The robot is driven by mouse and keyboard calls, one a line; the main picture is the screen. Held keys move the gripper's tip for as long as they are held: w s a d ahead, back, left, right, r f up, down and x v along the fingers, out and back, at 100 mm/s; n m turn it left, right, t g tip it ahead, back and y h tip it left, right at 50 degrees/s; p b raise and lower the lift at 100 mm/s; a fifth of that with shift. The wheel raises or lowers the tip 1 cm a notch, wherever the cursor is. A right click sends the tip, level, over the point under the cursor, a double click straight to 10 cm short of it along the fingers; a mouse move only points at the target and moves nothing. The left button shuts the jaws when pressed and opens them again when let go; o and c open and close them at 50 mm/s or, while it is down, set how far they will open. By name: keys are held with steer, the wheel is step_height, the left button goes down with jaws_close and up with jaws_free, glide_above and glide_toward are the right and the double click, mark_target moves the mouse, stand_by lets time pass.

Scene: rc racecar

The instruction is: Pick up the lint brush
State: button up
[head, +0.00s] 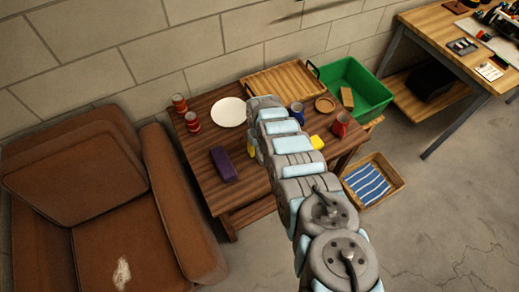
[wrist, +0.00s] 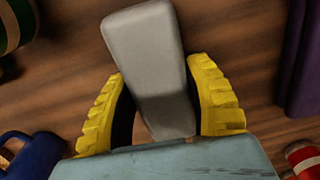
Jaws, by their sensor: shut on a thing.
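The lint brush (wrist: 148,50) appears to be the pale grey, rounded bar in the wrist view, standing out between my fingers. My gripper (wrist: 158,95) has yellow ridged fingers, one on each side of this bar, and is shut on it. Its lower end is hidden by the pale blue part of my gripper. The brown wooden table (head: 199,159) lies behind it; I cannot tell whether the brush touches the tabletop. In the head view my arm covers the brush, and only bits of yellow show on both sides of the arm.
On the table are a purple case (head: 223,165), white plate (head: 229,112), red cans (head: 192,122), blue mug (head: 297,112), red mug (head: 341,125) and wooden tray (head: 280,80). A green bin (head: 371,82) and low crate (head: 394,181) stand right, a brown armchair (head: 110,235) left.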

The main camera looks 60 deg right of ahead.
steer(key=shift+r+p, duration=0.65)
steer(key=shift+r, duration=1.15)
steer(key=shift+s+a+r, duration=0.15)
steer(key=shift+s+a, duration=0.05)
steer(key=shift+a, duration=0.1)
steer(key=shift+s+a+r+p, duration=0.35)
steer(key=shift+s+r, duration=0.1)
steer(key=shift+r, duration=0.2)
steer(key=shift+s+a+r, duration=0.3)
steer(key=shift+a+r, duration=0.1)
steer(key=shift+r, duration=0.15)
steer(key=shift+s+a+r, duration=0.3)
steer(key=shift+a+r, duration=0.05)
steer(key=shift+r, duration=0.25)
steer(key=shift+s+a+r, duration=0.3)
steer(key=shift+a+r, duration=0.1)
steer(key=shift+r, duration=0.15)
steer(key=shift+s+a+r+p, duration=0.1)
steer(key=shift+s+r+p, duration=0.2)
steer(key=shift+r+p, duration=0.25)
steer(key=s+a+r+p, duration=0.3)
steer(key=s+a+p, duration=0.2)
steer(key=p, duration=0.3)
steer(key=shift+s+a, duration=0.25)
steer(key=shift+a, duration=0.55)
